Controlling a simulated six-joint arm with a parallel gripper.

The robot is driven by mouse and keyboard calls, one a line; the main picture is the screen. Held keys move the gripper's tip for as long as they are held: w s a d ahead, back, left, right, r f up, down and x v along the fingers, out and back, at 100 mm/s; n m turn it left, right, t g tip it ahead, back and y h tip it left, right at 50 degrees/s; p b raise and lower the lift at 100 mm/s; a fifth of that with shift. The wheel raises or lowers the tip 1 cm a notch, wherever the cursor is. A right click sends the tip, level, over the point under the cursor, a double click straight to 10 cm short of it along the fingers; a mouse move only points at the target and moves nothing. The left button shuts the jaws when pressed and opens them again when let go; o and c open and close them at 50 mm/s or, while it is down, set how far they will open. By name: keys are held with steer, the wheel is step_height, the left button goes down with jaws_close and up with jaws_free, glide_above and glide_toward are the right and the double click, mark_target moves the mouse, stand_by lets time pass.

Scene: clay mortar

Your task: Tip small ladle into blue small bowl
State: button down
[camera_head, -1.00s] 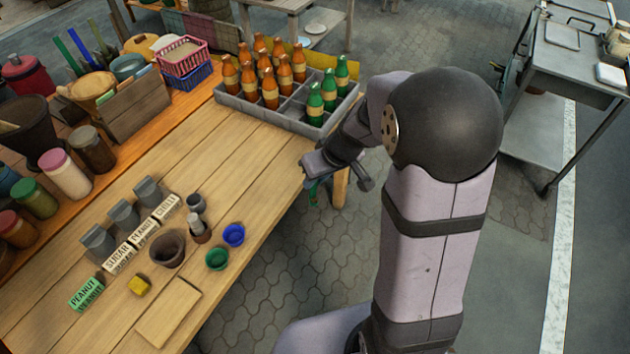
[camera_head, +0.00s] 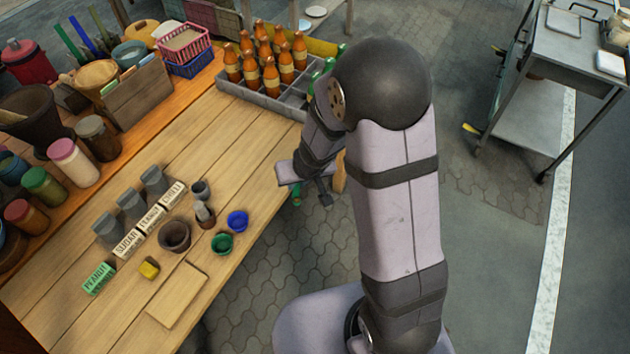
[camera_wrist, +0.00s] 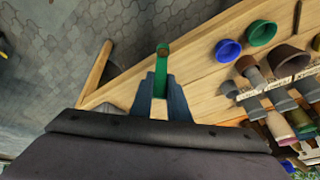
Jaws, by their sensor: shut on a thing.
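The blue small bowl (camera_head: 237,221) stands upright near the table's front edge; it also shows in the wrist view (camera_wrist: 228,50). My gripper (camera_head: 297,190) is beyond the table edge, to the upper right of the bowl in the head view.
A green bowl (camera_head: 221,243), a brown mortar (camera_head: 174,236) and a small pot with a pale tool (camera_head: 204,214) stand close by the blue bowl. A bottle crate (camera_head: 262,98) is at the back. The table's middle is clear.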

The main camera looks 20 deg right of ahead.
steer(key=w+a+h+p, duration=0.1)
steer(key=a+p, duration=1)
steer(key=a, duration=0.7)
steer(key=shift+w, duration=0.35)
steer(key=shift+a+f+b, duration=0.1)
steer(key=shift+b, duration=1.5)
steer(key=t+b, duration=0.1)
steer(key=b, duration=0.3)
steer(key=s+t+b, duration=0.1)
steer(key=b, duration=0.4)
steer(key=shift+a+f+h, duration=0.15)
steer(key=shift+f+h, duration=0.15)
steer(key=shift+f, duration=0.1)
steer(key=s+t+b, duration=0.1)
steer(key=b, duration=0.5)
steer(key=f+t+b, duration=0.1)
steer(key=t+b, duration=0.1)
steer(key=b, duration=0.4)
steer(key=s+f+t+h+b, duration=0.1)
steer(key=b, duration=0.6)
steer(key=shift+s+a+f+n+t, duration=0.25)
steer(key=shift+s+a+n+t, duration=0.05)
steer(key=shift+t, duration=0.1)
steer(key=t+b, duration=0.1)
steer(key=b, duration=0.3)
steer(key=shift+s+f, duration=0.3)
